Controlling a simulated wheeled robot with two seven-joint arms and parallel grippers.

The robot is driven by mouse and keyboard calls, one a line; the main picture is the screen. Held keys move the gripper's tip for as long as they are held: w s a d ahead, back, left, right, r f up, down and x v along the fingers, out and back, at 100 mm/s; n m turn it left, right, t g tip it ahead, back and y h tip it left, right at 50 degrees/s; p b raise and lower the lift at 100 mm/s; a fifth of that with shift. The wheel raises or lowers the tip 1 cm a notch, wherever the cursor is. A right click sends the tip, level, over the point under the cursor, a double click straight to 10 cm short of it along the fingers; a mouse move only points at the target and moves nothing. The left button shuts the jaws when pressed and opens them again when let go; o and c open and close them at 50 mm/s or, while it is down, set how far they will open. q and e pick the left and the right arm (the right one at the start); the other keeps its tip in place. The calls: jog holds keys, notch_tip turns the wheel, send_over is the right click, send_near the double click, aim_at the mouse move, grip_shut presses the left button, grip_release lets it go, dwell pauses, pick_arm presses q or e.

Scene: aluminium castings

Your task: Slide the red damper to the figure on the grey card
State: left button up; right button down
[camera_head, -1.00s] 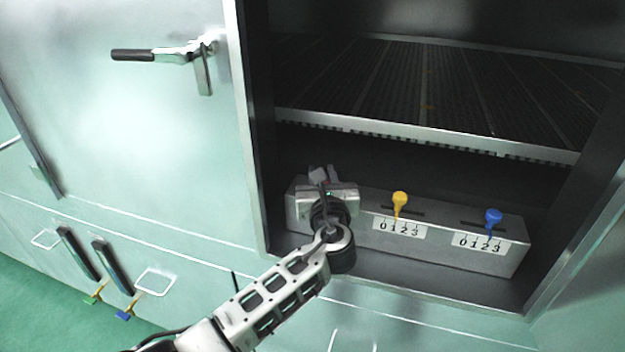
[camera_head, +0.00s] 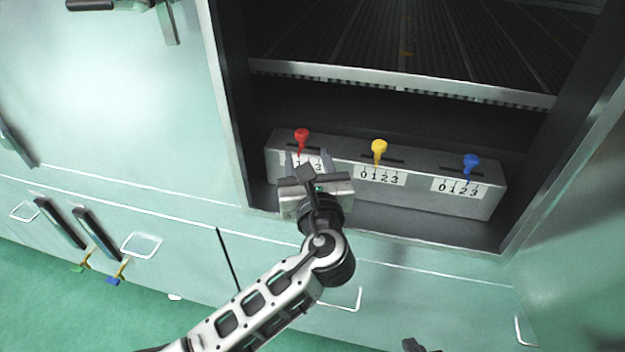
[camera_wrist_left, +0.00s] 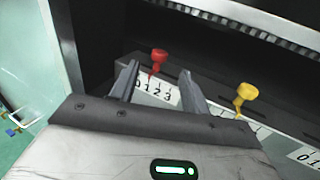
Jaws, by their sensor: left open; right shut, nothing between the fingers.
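The red damper (camera_head: 302,136) is a round knob on a stem in the left slot of a grey metal box. Its white scale card (camera_wrist_left: 159,91) reads 0 1 2 3, and the stem stands near the low end, around 1. My left gripper (camera_head: 306,158) is open in front of this card, its fingers hiding part of it in the head view. In the left wrist view the red damper (camera_wrist_left: 159,56) shows beyond and between the open fingertips (camera_wrist_left: 160,72). I see no clear contact. I cannot make out a grey card with a figure.
A yellow damper (camera_head: 379,148) and a blue damper (camera_head: 471,162) stand to the right on the same box (camera_head: 420,202). A ribbed shelf (camera_head: 400,84) lies above, and the opening's left edge (camera_head: 232,150) is close to my left arm.

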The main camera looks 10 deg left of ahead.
pick_arm(q)
jog(key=shift+v, duration=2.65)
